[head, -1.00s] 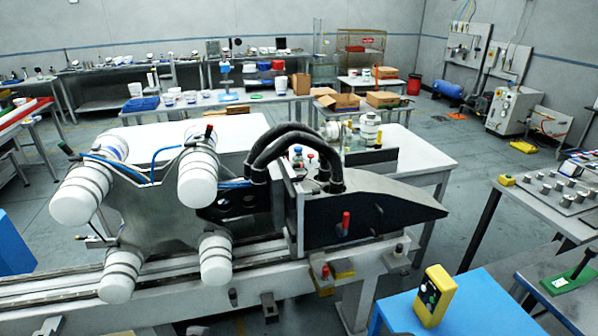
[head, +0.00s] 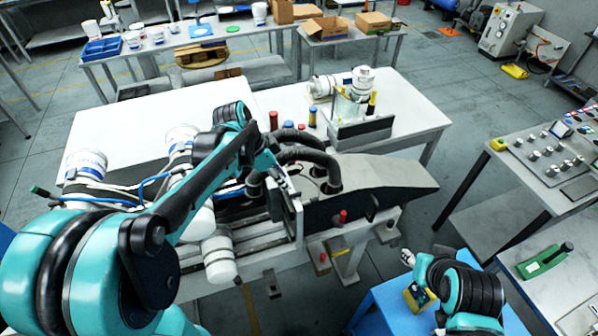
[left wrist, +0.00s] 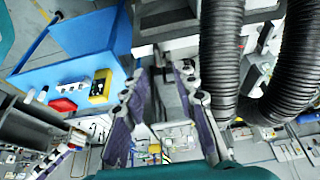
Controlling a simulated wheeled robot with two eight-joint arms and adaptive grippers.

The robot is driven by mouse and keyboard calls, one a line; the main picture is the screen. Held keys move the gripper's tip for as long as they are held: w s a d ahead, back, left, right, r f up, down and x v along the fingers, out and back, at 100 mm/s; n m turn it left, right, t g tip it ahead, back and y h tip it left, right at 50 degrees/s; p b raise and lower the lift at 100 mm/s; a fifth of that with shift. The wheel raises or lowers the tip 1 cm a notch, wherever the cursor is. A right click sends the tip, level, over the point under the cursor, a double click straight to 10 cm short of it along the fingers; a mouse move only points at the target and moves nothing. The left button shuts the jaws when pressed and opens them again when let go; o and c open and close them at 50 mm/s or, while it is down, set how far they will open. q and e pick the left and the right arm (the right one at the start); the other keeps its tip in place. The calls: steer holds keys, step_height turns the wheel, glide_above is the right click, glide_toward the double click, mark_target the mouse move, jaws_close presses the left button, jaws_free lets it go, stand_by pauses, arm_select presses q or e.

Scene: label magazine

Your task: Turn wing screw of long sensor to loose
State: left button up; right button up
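My left arm reaches across the machine in the head view, and its gripper (head: 283,184) is over the metal plate beside the black hoses (head: 303,160). In the left wrist view the two fingers of this gripper (left wrist: 158,72) stand apart with nothing between them. The thick ribbed hoses (left wrist: 222,55) are right of the fingers. A red knob (head: 343,216) stands on the machine's front side. I cannot make out which part is the long sensor or its wing screw. My right arm is at the lower right; its gripper (head: 407,257) is small and unclear.
The black sloped housing (head: 385,187) lies right of the left gripper. A yellow box (head: 418,297) is on a blue cart (head: 385,303), partly behind my right arm. A white table (head: 130,125) stands behind the machine. Open floor lies between the machine and the right bench.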

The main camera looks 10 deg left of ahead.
mark_target(294, 194)
arm_select(q)
steer(key=x, duration=0.7)
steer(key=shift+d, duration=0.1)
steer(key=shift+s+d+f, duration=0.1)
steer(key=shift+s, duration=0.05)
jaws_close()
